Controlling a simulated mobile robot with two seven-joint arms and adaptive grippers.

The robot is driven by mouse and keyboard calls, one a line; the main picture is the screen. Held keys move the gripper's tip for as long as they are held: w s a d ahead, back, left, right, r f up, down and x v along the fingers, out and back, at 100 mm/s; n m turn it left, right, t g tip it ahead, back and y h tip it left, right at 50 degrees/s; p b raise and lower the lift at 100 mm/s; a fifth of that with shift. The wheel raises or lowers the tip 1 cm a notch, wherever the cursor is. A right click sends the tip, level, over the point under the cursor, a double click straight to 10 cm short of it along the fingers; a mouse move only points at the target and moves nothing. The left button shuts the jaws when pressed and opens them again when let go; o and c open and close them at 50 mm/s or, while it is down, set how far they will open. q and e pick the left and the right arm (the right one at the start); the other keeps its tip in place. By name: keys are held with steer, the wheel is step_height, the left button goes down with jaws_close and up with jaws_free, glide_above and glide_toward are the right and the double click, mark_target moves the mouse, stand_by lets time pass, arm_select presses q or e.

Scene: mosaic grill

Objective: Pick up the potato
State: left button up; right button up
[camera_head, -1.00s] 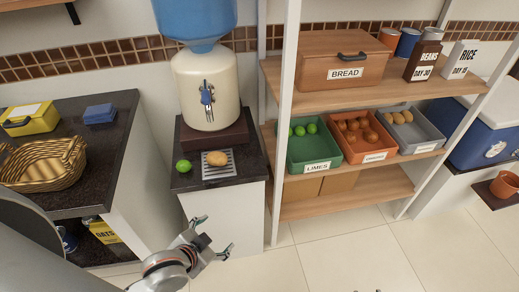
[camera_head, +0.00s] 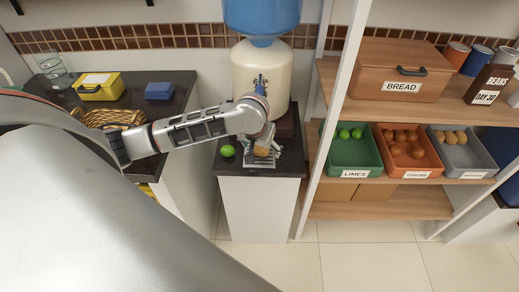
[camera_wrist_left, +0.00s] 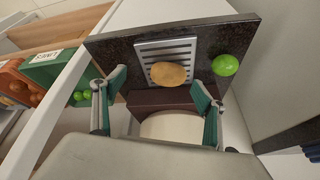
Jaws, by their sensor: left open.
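The brown potato (camera_head: 261,152) lies on the metal drip grate (camera_head: 258,164) below the water dispenser. In the left wrist view the potato (camera_wrist_left: 168,74) lies whole on the slatted grate (camera_wrist_left: 185,49). My left gripper (camera_head: 263,146) is over the potato and partly covers it in the head view. In the left wrist view its two green-padded fingers (camera_wrist_left: 159,84) are open and apart, with the potato ahead between them. I cannot tell whether a finger touches it. My right gripper is not in view.
A lime (camera_head: 228,151) sits beside the grate on the dark counter (camera_head: 282,168). The cream dispenser (camera_head: 245,72) stands close behind. A white shelf post (camera_head: 335,110) rises on the right, beside the green lime bin (camera_head: 350,152), orange bin (camera_head: 409,160) and grey bin (camera_head: 462,158).

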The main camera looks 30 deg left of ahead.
mark_target(259, 148)
arm_select(q)
steer(key=shift+n+y, duration=0.3)
steer(key=shift+n, duration=0.4)
steer(key=w+a+f, duration=0.1)
steer(key=f, duration=0.1)
steer(key=w+a+f, duration=0.1)
steer(key=f, duration=0.1)
steer(key=w+a+f, duration=0.1)
steer(key=f, duration=0.1)
steer(key=shift+w+a+f, duration=0.1)
steer(key=shift+w, duration=0.3)
steer(key=shift+c, duration=0.3)
steer(key=c, duration=1.3)
